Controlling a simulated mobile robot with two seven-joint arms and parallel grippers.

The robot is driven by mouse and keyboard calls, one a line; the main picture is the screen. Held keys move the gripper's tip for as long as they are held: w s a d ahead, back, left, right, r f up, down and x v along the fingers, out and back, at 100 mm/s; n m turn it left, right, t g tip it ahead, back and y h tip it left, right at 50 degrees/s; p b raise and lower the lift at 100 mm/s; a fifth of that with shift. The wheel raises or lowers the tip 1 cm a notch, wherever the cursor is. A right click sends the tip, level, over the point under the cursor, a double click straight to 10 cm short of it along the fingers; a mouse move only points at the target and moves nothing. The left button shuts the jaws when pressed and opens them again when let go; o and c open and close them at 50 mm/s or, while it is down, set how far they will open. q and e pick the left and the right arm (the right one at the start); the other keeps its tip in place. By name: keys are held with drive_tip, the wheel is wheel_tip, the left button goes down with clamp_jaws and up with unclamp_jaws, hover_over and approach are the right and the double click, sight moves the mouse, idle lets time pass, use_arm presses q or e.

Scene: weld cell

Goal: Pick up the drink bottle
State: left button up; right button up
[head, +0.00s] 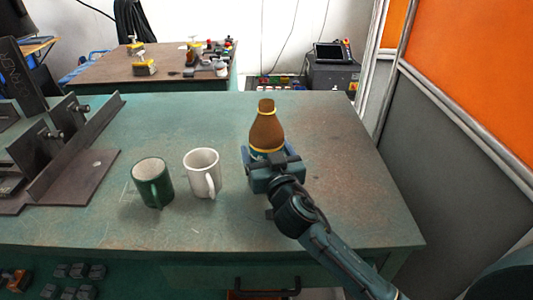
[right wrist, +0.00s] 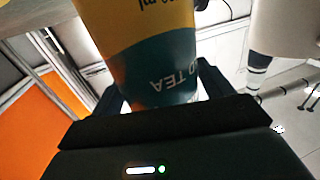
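The bottle's base is hidden behind the gripper. My left gripper is not in view.
A green mug (head: 152,183) and a white mug (head: 202,174) stand left of the bottle on the table (head: 200,118). A metal fixture (head: 75,150) occupies the left side. An orange and grey partition (head: 455,130) stands at the right. The table behind the mugs is clear.

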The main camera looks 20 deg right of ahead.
drive_tip(key=shift+r, duration=0.1)
drive_tip(key=c, duration=1)
drive_tip(key=shift+r, duration=0.1)
